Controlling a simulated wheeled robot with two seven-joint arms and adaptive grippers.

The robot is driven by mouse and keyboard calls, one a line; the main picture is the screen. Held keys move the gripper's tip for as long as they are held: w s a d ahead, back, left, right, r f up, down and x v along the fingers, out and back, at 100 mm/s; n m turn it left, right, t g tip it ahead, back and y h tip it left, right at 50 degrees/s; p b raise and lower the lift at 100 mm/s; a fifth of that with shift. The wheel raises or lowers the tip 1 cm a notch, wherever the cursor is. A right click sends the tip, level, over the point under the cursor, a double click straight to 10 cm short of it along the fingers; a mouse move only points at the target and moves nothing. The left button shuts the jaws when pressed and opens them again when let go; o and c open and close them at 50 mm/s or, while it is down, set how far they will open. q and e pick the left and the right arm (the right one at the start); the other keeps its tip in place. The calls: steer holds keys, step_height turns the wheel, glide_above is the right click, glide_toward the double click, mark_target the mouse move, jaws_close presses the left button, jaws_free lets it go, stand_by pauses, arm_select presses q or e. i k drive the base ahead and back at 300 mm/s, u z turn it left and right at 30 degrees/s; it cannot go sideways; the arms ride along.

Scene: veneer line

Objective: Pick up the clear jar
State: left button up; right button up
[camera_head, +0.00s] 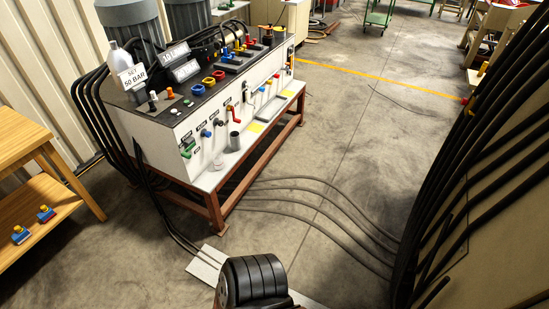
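A small, pale see-through vessel that looks like the clear jar (218,163) stands on the white ledge (207,181) along the front of the machine, near the ledge's near left end. It is small in the picture, so its rim and any contents cannot be made out. A grey cup (235,141) stands on the same ledge, farther back and to the right. Neither of my grippers shows in the head view.
The machine (165,150) carries valves, coloured knobs and a white bottle (118,58). Black hoses (325,212) cross the floor to its right. A wooden table (22,140) stands at left. Bare floor (340,130) lies right of the machine.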

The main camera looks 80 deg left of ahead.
mark_target(217, 157)
steer(key=z, duration=0.25)
steer(key=i, duration=0.2)
steer(key=u, duration=3.6)
steer(key=i, duration=0.2)
steer(key=u, duration=0.9)
steer(key=i, duration=1.3)
steer(key=u, duration=0.3)
steer(key=i, duration=1.1)
steer(key=z, duration=1.15)
steer(key=i, duration=0.75)
steer(key=z, duration=0.65)
